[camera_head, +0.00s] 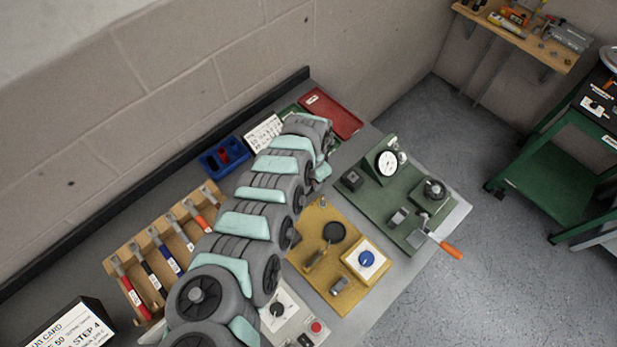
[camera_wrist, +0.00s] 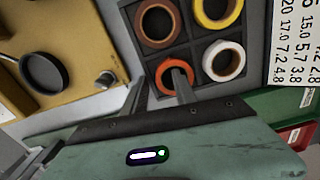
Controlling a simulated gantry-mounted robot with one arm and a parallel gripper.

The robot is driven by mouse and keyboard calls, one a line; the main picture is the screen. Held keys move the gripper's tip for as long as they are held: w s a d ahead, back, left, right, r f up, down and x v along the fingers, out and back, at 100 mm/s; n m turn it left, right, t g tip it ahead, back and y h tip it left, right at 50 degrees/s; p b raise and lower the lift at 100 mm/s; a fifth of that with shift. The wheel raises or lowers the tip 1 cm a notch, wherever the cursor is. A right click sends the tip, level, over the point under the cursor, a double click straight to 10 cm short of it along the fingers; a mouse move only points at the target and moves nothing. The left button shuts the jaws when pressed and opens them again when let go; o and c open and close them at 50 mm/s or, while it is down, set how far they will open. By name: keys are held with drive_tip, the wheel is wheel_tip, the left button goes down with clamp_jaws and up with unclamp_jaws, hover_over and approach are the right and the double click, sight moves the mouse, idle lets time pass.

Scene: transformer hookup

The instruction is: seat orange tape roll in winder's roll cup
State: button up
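The orange tape roll (camera_wrist: 161,69) lies flat in the front-left compartment of a dark divided tray (camera_wrist: 187,54) in the wrist view. My gripper (camera_wrist: 157,80) is over this roll with its fingers apart. One finger appears over or in the roll's hole and the other is outside its left side; I cannot tell whether either touches it. The winder is a yellow plate (camera_wrist: 95,20) to the left, with an empty-looking black round cup (camera_wrist: 45,72). In the head view the cup (camera_head: 334,232) is clear, while my arm hides the tape tray and roll.
Brown (camera_wrist: 142,25), yellow (camera_wrist: 232,8) and white (camera_wrist: 236,57) rolls fill the neighbouring compartments. A number card (camera_wrist: 296,40) is to their right. In the head view, a green fixture (camera_head: 375,205) with a gauge and orange-handled lever stands right of the winder. A tool rack (camera_head: 150,255) is left.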

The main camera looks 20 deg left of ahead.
drive_tip(key=shift+c, duration=0.2)
clamp_jaws()
idle(0.4)
